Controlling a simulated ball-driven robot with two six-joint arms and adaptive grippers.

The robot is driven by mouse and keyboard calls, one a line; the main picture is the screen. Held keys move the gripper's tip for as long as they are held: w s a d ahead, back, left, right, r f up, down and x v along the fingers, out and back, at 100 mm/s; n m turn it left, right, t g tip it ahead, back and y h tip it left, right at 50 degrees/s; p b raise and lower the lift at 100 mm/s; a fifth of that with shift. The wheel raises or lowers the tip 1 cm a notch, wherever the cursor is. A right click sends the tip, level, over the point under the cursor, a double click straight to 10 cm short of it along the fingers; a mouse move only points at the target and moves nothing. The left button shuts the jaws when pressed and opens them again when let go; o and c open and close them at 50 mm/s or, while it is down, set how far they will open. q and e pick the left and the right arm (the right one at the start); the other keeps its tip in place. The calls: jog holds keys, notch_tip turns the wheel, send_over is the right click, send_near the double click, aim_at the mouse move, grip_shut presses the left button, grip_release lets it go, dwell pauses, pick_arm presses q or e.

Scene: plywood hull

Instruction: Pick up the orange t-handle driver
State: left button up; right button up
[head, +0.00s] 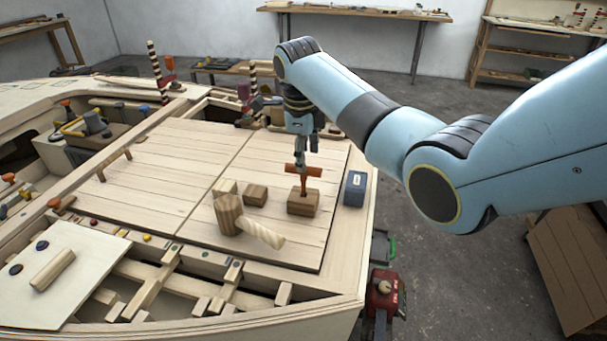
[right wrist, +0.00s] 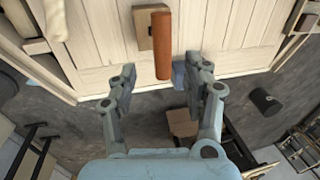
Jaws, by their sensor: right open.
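The orange T-handle driver (head: 304,171) stands upright with its shaft down in a small brown wooden block (head: 303,202) on the plank deck. My right gripper (head: 306,145) points down just above the handle. In the right wrist view the orange handle (right wrist: 162,45) lies lengthwise, its near end between the fingertips of my right gripper (right wrist: 160,72). The fingers are open, with a gap on each side of the handle. I cannot tell whether the fingertips are level with it. My left gripper is not in view.
A wooden mallet (head: 229,214) and another brown block (head: 255,195) lie left of the driver's block. A dark blue box (head: 354,188) stands close at its right. The hull's edge and the floor lie beyond. The left planks (head: 160,170) are mostly clear.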

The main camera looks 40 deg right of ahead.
aim_at(307, 174)
jog(key=f, duration=0.2)
jog(key=d+f, duration=0.1)
jog(key=f, duration=0.1)
jog(key=w+f, duration=0.1)
jog(key=f, duration=0.1)
jog(key=shift+d, duration=0.2)
grip_shut()
